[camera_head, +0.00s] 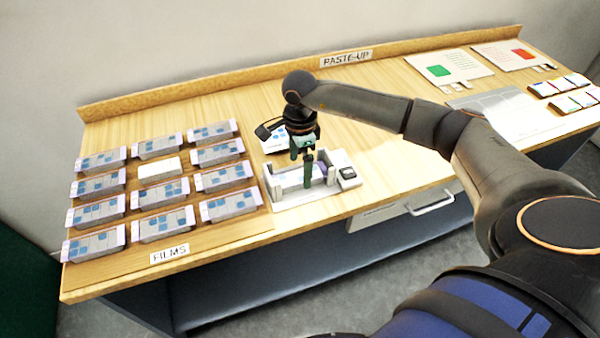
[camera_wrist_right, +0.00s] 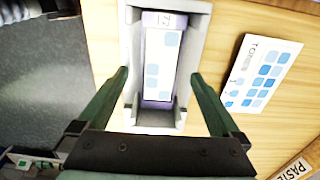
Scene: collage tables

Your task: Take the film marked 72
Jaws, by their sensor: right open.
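The film marked 72 (camera_wrist_right: 160,65) lies in a pale grey holder (camera_wrist_right: 130,55). It is a light block with a white face and several blue squares, and the number shows at its far end in the right wrist view. In the head view the film (camera_head: 290,181) and its holder (camera_head: 270,196) are partly hidden behind my right gripper (camera_head: 302,167). My right gripper is open, with its green fingers (camera_wrist_right: 160,80) apart on either side of the holder in the wrist view. It holds nothing. My left gripper is not in view.
Several other films (camera_head: 165,223) stand in rows at the left, with a plain white block (camera_head: 160,168) among them. A "TONES" card (camera_wrist_right: 265,75) lies beside the holder. A small device (camera_head: 347,174) is at the holder's right. Paste-up sheets (camera_head: 448,68) lie farther right.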

